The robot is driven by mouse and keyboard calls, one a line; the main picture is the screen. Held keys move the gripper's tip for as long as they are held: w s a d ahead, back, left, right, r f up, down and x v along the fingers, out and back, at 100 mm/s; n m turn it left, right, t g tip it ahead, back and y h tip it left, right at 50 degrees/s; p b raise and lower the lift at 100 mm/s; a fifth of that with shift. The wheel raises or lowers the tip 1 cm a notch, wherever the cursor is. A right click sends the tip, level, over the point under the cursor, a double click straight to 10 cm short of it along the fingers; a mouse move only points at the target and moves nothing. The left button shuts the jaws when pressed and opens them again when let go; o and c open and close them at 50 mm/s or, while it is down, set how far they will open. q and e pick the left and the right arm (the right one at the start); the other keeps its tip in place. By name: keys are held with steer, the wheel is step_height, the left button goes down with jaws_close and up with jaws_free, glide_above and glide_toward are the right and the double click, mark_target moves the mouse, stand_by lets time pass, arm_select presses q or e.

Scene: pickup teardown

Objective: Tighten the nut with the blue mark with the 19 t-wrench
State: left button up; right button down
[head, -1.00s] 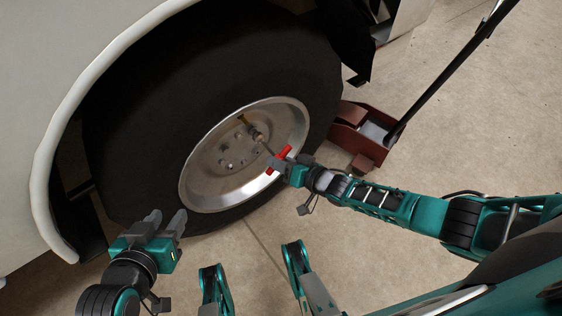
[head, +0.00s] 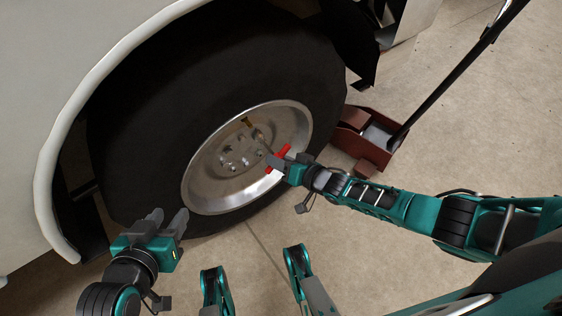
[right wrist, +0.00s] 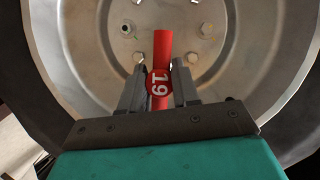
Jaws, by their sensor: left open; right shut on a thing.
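The 19 t-wrench has a red crossbar handle (head: 278,159) and a thin shaft that points at the wheel. In the right wrist view the red handle (right wrist: 162,52) shows a round "19" label. My right gripper (right wrist: 160,88) is shut on the handle, in front of the wheel hub. Whether the wrench's far end sits on a nut is unclear. Several nuts ring the hub; one nut (right wrist: 126,29) looks greenish. I cannot make out a blue mark on any nut. My left gripper (head: 168,219) is open and empty, low in front of the tyre.
The silver rim (head: 205,192) sits in a large black tyre (head: 150,130) under a white fender (head: 62,125). A brownish-yellow piece (head: 246,121) shows near the rim's top. A red floor jack (head: 365,130) with a long black handle stands right of the tyre. Concrete floor lies in front.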

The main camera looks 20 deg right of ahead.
steer(key=shift+w+a+r, duration=0.1)
steer(key=shift+w+r, duration=0.05)
steer(key=m+y, duration=0.1)
steer(key=m, duration=0.2)
steer(key=shift+r+y, duration=0.1)
steer(key=shift+y, duration=0.3)
steer(key=shift+w, duration=0.1)
steer(key=shift+a, duration=0.1)
steer(key=shift+s+d+n+p, duration=0.15)
steer(key=shift+s+d+p, duration=0.15)
steer(key=shift+s, duration=0.25)
steer(key=shift+s+d+n+p, duration=0.15)
steer(key=shift+s+p, duration=0.2)
steer(key=shift+s, duration=0.2)
